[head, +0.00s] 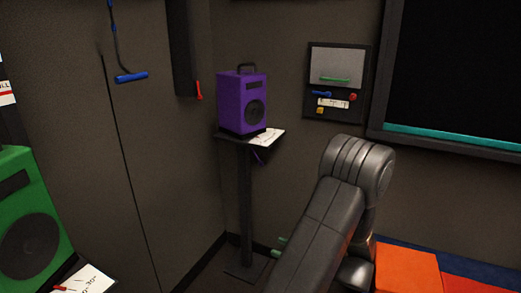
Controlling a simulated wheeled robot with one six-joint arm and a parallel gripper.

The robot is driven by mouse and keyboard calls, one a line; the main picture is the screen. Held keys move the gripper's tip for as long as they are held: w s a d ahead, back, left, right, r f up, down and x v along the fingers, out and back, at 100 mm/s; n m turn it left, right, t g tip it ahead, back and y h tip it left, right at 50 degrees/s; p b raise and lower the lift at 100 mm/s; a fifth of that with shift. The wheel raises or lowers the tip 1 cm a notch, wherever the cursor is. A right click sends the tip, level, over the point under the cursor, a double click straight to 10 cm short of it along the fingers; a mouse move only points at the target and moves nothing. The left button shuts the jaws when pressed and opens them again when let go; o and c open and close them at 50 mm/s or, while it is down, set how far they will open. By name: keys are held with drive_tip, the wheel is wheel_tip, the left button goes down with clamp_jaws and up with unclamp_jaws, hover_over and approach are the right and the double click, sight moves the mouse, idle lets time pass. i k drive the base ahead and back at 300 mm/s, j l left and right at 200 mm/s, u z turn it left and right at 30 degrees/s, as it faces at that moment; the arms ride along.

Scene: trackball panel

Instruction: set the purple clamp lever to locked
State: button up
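The purple clamp lever (259,157) hangs just under the small shelf of a dark stand (245,205). It is small and dim, and its exact setting is hard to read. A purple speaker (242,103) with a black handle stands upright on that shelf, with a white labelled card (266,138) at its right front. The rest of the gripper is hidden behind my arm.
A wall panel (312,108) with small coloured controls is right of the stand, beside a large dark screen (455,70). A green speaker (35,220) stands at the left. A blue handle (131,77) hangs on the wall. An orange block (407,270) is lower right.

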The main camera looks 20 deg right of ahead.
sight(260, 164)
drive_tip(key=i+l+z, duration=0.15)
drive_tip(key=i, duration=0.7)
drive_tip(key=i+l+z, duration=0.1)
drive_tip(key=i, duration=0.75)
drive_tip(key=k, duration=0.1)
